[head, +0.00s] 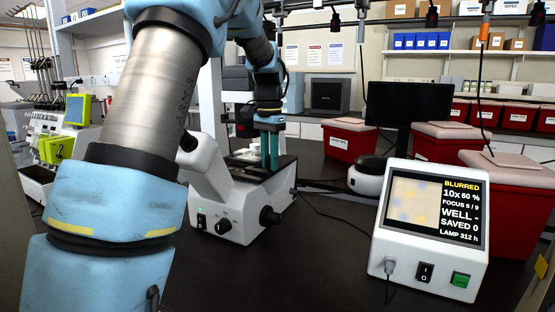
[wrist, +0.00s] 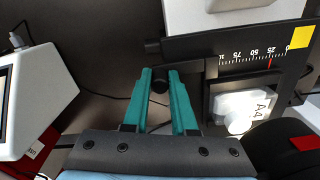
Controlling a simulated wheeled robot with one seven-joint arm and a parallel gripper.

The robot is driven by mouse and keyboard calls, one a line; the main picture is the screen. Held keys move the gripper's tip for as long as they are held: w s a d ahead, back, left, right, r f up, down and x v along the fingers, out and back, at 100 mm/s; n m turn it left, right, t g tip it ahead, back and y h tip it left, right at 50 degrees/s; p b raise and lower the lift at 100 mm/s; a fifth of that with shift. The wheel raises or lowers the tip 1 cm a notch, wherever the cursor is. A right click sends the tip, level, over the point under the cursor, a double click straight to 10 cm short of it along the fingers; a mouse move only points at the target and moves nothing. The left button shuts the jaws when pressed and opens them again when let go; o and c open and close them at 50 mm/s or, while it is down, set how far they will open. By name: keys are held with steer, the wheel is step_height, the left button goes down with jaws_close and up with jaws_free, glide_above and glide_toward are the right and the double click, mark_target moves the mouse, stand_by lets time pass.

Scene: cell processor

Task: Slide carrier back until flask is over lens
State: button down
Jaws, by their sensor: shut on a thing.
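My gripper (wrist: 161,73) has teal fingers closed around a black knob (wrist: 160,82), seen in the wrist view. In the head view my gripper (head: 269,150) is over the right side of the white microscope (head: 235,200). The dark carrier (wrist: 211,90) lies right of the fingers and frames a clear-white flask (wrist: 240,108) marked A4 with a white cap. A black scale plate (wrist: 235,48) beside it reads 0 to about 100, with a red mark near 25. The lens is not visible in either view.
A white display box (head: 430,225) at the right reads BLURRED, 10x, 60 %, FOCUS 5 / 9, WELL -, SAVED 0. Its front has a black switch and a green button. Red bins (head: 350,140) stand behind. The dark bench between microscope and display is mostly clear, with a cable across it.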

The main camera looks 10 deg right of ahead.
steer(key=c, duration=0.7)
jaws_free()
step_height(320, 180, up, 11)
steer(key=shift+f+b, duration=0.1)
steer(key=shift+b, duration=0.75)
